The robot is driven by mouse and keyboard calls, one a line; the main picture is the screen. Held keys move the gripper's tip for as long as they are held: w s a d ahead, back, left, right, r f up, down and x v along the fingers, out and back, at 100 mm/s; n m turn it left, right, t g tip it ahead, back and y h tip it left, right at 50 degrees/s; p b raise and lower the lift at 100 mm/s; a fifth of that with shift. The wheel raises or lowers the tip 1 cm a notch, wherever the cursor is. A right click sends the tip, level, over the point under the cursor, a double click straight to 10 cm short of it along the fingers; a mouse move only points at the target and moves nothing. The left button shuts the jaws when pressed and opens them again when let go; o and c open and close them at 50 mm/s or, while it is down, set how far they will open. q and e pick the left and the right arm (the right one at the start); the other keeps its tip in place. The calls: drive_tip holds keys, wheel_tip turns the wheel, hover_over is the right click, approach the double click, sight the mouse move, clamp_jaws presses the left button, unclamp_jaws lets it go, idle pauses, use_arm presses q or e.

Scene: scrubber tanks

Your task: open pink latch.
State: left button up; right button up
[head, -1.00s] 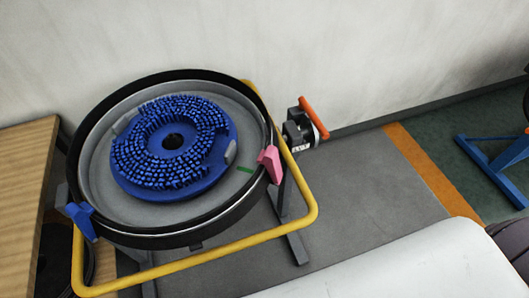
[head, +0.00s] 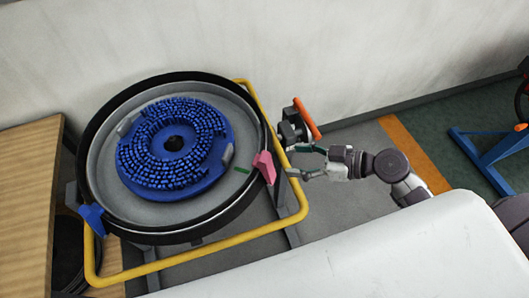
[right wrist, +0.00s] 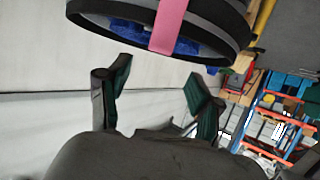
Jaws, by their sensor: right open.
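The pink latch (head: 264,166) sits on the right rim of the round scrubber tank (head: 245,199). In the right wrist view the pink latch (right wrist: 168,26) is a band across the tank's dark rim, ahead of the fingers. My right gripper (head: 299,161) is open and empty, just right of the latch, with a gap between them. In the right wrist view my right gripper (right wrist: 158,88) shows two spread fingers with dark green pads. A blue latch (head: 91,218) is on the tank's left rim. My left gripper is not in view.
A yellow tube frame (head: 222,235) surrounds the tank's front and right side. A black valve with an orange handle (head: 307,118) stands right behind my right gripper. A wooden surface (head: 28,190) is at left. The wall is behind. Shelving with boxes (right wrist: 280,112) shows in the right wrist view.

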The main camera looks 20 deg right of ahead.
sight(268, 157)
drive_tip(key=p+x, duration=0.2)
drive_tip(key=x, duration=0.7)
drive_tip(key=shift+w+p, duration=0.15)
drive_tip(key=shift+p, duration=0.2)
drive_tip(key=shift+w+a+f, duration=0.15)
drive_tip(key=shift+a+f, duration=0.1)
drive_tip(key=shift+a, duration=0.05)
drive_tip(key=shift+c, duration=0.2)
clamp_jaws()
